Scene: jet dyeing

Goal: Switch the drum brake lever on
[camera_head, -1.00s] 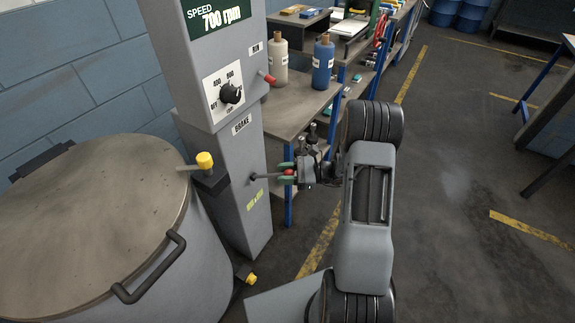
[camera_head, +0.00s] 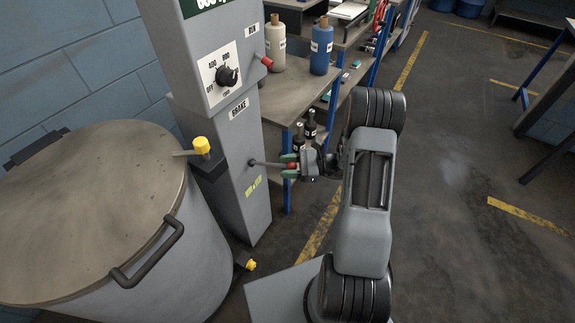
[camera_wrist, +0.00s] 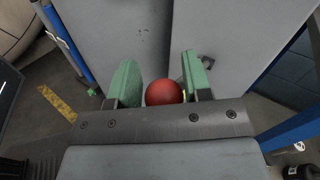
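The brake lever (camera_head: 268,164) is a thin grey rod with a red ball knob, sticking out to the right from the grey control column (camera_head: 250,205) below the BRAKE label (camera_head: 238,108). It is nearly level, its tip dipping slightly. In the wrist view, the red knob (camera_wrist: 164,92) sits between the green fingers (camera_wrist: 163,88), with hardly any gap on either side. The fingers look shut on it.
A large lidded drum (camera_head: 90,210) stands left of the column. Above the lever are a speed dial (camera_head: 228,75) and a red RUN lever (camera_head: 265,61). A workbench (camera_head: 290,97) with bottles is behind. Open floor (camera_head: 450,150) lies to the right.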

